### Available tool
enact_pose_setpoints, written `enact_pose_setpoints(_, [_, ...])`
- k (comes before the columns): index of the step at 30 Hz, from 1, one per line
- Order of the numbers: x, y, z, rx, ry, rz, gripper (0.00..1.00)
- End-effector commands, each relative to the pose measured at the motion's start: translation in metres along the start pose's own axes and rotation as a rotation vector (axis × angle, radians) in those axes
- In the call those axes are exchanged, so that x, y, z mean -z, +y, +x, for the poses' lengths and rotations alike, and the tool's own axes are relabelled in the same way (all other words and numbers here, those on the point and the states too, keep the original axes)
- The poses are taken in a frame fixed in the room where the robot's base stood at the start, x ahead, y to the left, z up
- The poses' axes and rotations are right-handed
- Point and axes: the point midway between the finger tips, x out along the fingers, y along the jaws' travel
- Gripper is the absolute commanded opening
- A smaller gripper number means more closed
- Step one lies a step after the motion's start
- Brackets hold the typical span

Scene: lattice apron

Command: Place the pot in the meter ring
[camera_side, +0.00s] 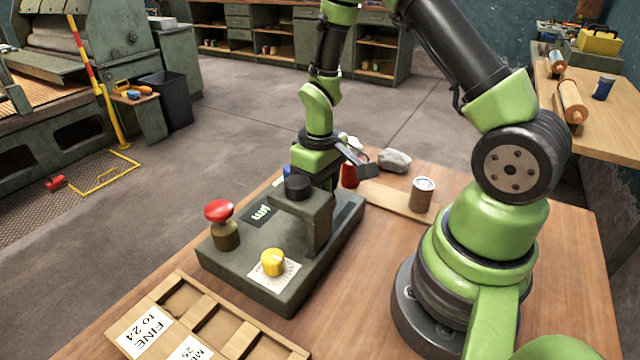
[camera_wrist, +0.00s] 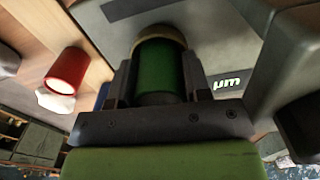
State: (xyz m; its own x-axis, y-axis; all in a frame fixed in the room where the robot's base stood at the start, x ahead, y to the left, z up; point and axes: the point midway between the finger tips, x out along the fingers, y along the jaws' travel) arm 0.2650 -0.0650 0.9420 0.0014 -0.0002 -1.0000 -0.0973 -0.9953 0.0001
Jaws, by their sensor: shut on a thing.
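My gripper (camera_wrist: 155,85) is shut on a green pot (camera_wrist: 160,68) in the wrist view, with one dark finger on each side of it. A tan rim shows at the pot's far end; I cannot tell whether it is part of the pot or the ring. In the side view, the grey meter (camera_side: 250,265) has a red button, a yellow knob, a lit display and a post with a black top. My gripper is behind that post, so the pot is hidden there. I cannot make out the ring or whether the pot touches it.
A red pot (camera_side: 349,176) and a grey-lidded can (camera_side: 422,194) stand on or by a wooden strip (camera_side: 385,198) behind the meter. A grey stone (camera_side: 394,160) lies beyond. A wooden tray (camera_side: 185,340) with labelled compartments sits in front of the meter. A bit of blue shows behind it.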

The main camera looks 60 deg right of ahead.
Motion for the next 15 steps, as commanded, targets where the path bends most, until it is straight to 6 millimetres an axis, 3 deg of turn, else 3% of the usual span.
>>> enact_pose_setpoints(1, [0.0000,0.0000,0.0012,0.000,0.000,0.000,0.46])
enact_pose_setpoints(4, [0.0001,0.0000,0.0008,0.000,0.000,0.000,0.69])
enact_pose_setpoints(15, [0.0004,0.0000,-0.0049,0.000,0.002,0.000,0.70])
